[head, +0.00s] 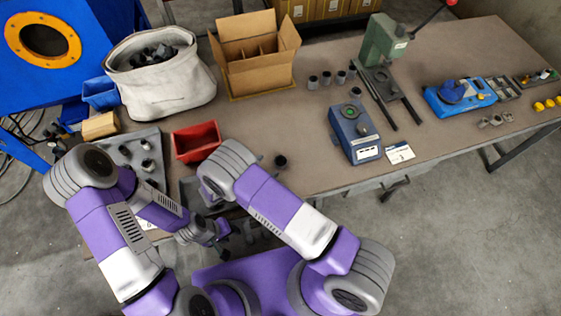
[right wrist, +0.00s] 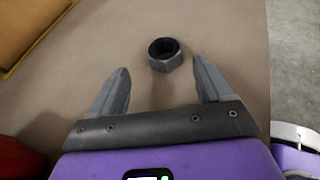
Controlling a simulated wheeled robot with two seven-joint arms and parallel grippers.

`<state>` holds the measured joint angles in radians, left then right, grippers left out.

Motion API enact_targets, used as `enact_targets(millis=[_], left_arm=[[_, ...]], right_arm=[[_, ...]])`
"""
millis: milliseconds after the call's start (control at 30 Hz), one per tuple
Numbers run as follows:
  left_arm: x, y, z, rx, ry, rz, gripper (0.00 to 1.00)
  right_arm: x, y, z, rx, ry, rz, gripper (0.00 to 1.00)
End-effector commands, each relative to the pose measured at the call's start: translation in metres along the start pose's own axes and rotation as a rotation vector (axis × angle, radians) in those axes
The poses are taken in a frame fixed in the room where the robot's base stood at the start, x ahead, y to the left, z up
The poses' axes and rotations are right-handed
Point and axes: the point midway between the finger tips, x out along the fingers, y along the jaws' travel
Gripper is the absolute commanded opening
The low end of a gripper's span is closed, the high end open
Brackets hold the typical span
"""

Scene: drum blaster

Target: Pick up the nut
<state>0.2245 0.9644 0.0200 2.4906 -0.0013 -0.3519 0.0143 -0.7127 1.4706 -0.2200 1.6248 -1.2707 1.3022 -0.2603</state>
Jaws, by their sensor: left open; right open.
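The nut (right wrist: 164,55) is a dark grey hexagonal ring lying on the brown table. In the right wrist view it sits just beyond and between the fingertips of my right gripper (right wrist: 160,74). That gripper is open and empty, with a finger to either side. In the head view the dark nut (head: 281,160) lies near the front table edge, right of the red bin. My right gripper is hidden behind my arm there. My left gripper (head: 226,240) is small and partly hidden in the head view, open, low at the front table edge, away from the nut.
A red bin (head: 197,142) stands left of the nut. An open cardboard box (head: 262,78) and a white sack (head: 170,95) stand behind. Several dark nuts (head: 327,78) sit beside the box. A blue device (head: 355,134) is to the right. Table around the nut is clear.

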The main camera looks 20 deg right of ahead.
Motion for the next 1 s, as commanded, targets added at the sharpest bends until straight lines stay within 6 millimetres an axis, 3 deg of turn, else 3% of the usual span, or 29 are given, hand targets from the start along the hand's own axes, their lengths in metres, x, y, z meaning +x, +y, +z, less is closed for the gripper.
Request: enact_targets(millis=[400, 733, 1000], left_arm=[[-0.002, 0.001, 0.0, 0.0, 0.0, 0.0, 0.43], [-0.002, 0.001, 0.0, -0.001, 0.0, 0.0, 0.43], [-0.002, 0.001, 0.0, 0.0, 0.0, 0.0, 0.43]], right_arm=[[0.049, -0.007, -0.002, 0.001, 0.002, -0.003, 0.79], [0.056, -0.006, -0.002, 0.001, 0.002, 0.0, 0.79], [0.056, -0.006, -0.002, 0.001, 0.002, 0.0, 0.37]])
